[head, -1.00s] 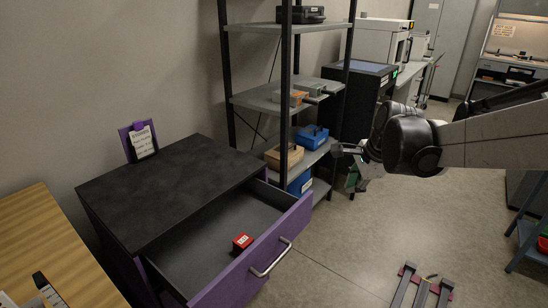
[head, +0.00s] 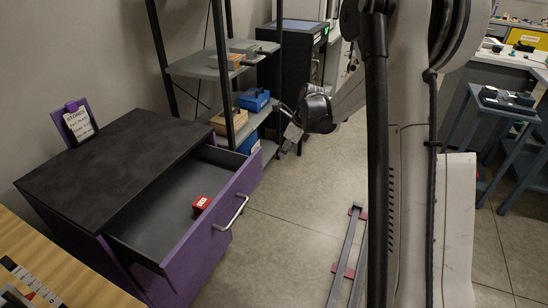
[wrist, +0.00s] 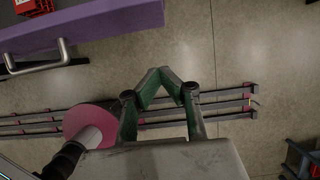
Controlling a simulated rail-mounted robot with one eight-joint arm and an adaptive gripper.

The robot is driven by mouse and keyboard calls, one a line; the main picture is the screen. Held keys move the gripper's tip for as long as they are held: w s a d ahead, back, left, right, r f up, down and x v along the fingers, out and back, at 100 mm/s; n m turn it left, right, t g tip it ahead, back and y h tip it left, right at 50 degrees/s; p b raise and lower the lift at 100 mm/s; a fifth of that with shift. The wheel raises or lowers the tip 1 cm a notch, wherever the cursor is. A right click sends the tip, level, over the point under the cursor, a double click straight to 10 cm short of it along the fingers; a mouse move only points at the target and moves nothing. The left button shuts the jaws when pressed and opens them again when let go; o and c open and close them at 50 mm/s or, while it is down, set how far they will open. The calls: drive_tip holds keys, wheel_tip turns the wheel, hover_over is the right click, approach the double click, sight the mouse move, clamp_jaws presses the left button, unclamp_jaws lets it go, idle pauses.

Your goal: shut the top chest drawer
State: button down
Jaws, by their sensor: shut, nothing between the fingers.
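The purple chest (head: 108,160) with a black top stands at the left in the head view. Its top drawer (head: 190,240) is pulled well out, with a silver bar handle (head: 231,213) on its purple front. A small red box (head: 201,204) lies inside the drawer near the front. In the wrist view the drawer front (wrist: 100,22), handle (wrist: 38,57) and part of the red box (wrist: 33,7) show at the upper left. My gripper (wrist: 159,72) is shut and empty, apart from the drawer, over the floor. In the head view my gripper (head: 290,133) is small, beyond the drawer to the right.
A dark metal shelf (head: 205,68) with bins stands behind the chest. A wooden table (head: 50,265) is at the lower left. Floor rails (head: 347,255) run at the right. Open floor (head: 290,210) lies in front of the drawer. Blue-grey stands (head: 500,110) are at the far right.

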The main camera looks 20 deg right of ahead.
drive_tip(key=b, duration=0.1)
approach(261, 172)
wheel_tip(261, 172, down, 5)
drive_tip(key=s+d, duration=0.1)
drive_tip(key=s, duration=0.1)
drive_tip(key=shift+w+a+r, duration=0.15)
drive_tip(key=shift+w+a, duration=0.4)
drive_tip(key=shift+w, duration=0.2)
drive_tip(key=shift+w+a+r, duration=0.1)
drive_tip(key=shift+w+a, duration=0.5)
drive_tip(key=shift+w, duration=0.15)
drive_tip(key=shift+w+a, duration=0.1)
